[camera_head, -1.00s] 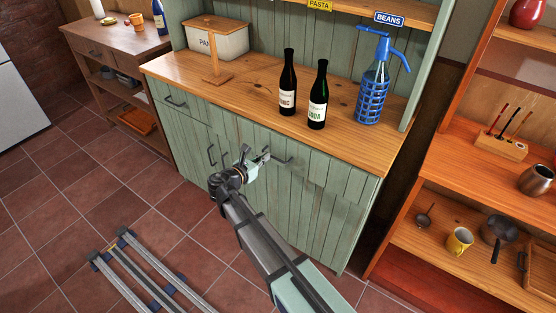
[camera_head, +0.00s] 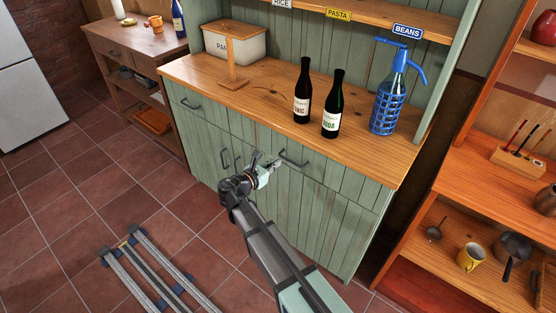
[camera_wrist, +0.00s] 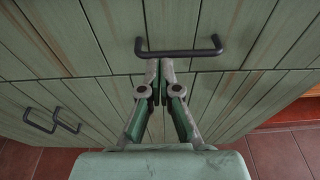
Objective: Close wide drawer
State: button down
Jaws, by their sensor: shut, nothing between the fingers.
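The wide drawer (camera_head: 326,172) is the right-hand green plank front under the wooden counter, with a dark bar handle (camera_head: 293,159). Its front looks flush or nearly flush with the cabinet; I cannot tell whether a small gap is left. In the wrist view the drawer front (camera_wrist: 240,25) fills the top, with its handle (camera_wrist: 180,50) across the middle. My gripper (camera_head: 276,165) is shut and empty, just in front of the drawer. In the wrist view its fingertips (camera_wrist: 160,66) lie close to the handle's left part; I cannot tell whether they touch.
A narrower drawer (camera_head: 211,117) is to the left, above doors with upright handles (camera_head: 224,159). Two bottles (camera_head: 302,95), a blue siphon (camera_head: 388,105) and a white bin (camera_head: 236,43) stand on the counter (camera_head: 270,100).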

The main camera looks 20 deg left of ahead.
jog(key=b+v, duration=0.2)
jog(key=v, duration=0.9)
notch_tip(320, 180, down, 5)
jog(key=s+d+m+g, duration=0.1)
jog(key=s+m+g, duration=0.1)
jog(key=m, duration=0.3)
jog(key=s+d+f+m+g, duration=0.2)
jog(key=d+f+m+g, duration=0.15)
jog(key=d+f, duration=0.4)
jog(key=s+d+f+m+g+h+p, duration=0.1)
jog(key=s+d+f+m+g, duration=0.15)
jog(key=d+f+m, duration=0.4)
jog(key=s+d+f+m+g, duration=0.2)
jog(key=d+f+m+g, duration=0.15)
jog(key=d+f, duration=0.5)
jog(key=s+d+f+m+g+y, duration=0.1)
jog(key=s+d+f+m+g, duration=0.2)
jog(key=s+d, duration=0.5)
jog(key=s+d+f+m+g+y, duration=0.2)
jog(key=s+d+f+m+g, duration=0.2)
jog(key=s+d+m, duration=0.2)
jog(key=s+d+f+m+g+y+p, duration=0.1)
jog(key=s+d+m, duration=0.4)
jog(key=s+d, duration=0.5)
jog(key=d+f+g+y, duration=0.1)
jog(key=d+f+g, duration=0.1)
jog(key=d, duration=0.1)
jog(key=shift+s+d+f, duration=0.25)
jog(key=shift+s+d, duration=0.05)
